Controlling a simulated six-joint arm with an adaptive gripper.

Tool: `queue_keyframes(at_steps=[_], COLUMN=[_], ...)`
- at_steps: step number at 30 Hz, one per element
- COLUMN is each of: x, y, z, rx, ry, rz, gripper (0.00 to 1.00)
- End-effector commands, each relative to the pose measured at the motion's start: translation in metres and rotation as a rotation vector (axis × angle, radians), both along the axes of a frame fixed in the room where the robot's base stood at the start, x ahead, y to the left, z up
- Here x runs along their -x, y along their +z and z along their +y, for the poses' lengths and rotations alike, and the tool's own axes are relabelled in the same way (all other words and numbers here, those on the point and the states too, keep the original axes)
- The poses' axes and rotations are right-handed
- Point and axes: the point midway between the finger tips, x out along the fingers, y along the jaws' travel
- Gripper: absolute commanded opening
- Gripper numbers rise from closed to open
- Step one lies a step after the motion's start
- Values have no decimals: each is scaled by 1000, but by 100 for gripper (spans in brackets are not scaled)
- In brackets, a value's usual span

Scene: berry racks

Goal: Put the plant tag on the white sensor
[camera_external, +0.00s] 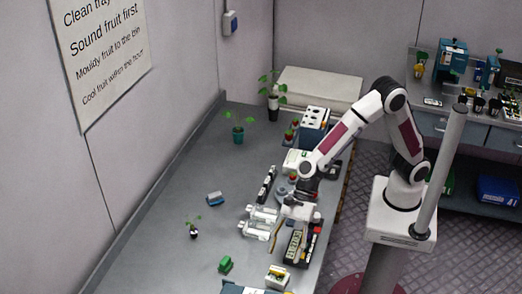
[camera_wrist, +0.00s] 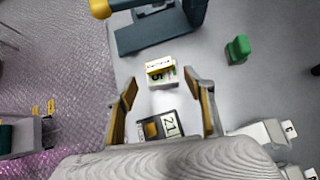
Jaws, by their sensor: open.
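A small white box (camera_wrist: 163,79) with a dark green mark, which looks like the white sensor, stands beyond my fingertips in the wrist view. A yellow piece with a pale, dark-marked face (camera_wrist: 159,65) rests on its top; it may be the plant tag, but I cannot tell for certain. The white box also shows near the bottom in the external view (camera_external: 277,279). My gripper (camera_wrist: 165,96) is open and empty, its tan-padded fingers apart. It hangs over the bench near the dark tray in the external view (camera_external: 285,225).
A dark holder with a "21" card (camera_wrist: 170,124) lies between my fingers' lower parts. A green block (camera_wrist: 238,49) and a blue-grey stand (camera_wrist: 150,32) are beyond. White clamp-like devices (camera_external: 258,222) lie left of my gripper.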

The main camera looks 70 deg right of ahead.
Motion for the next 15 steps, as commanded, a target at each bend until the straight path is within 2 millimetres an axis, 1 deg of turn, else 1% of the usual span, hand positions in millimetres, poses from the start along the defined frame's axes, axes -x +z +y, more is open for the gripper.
queue_keyframes(at_steps=[1, 9, 15], x=[0, 3, 5], y=[5, 27, 38], z=[-4, -26, -38], rx=[-1, -2, -1], ry=[-1, -1, -1], rz=[-2, -2, 1], gripper=[53, 53, 53])
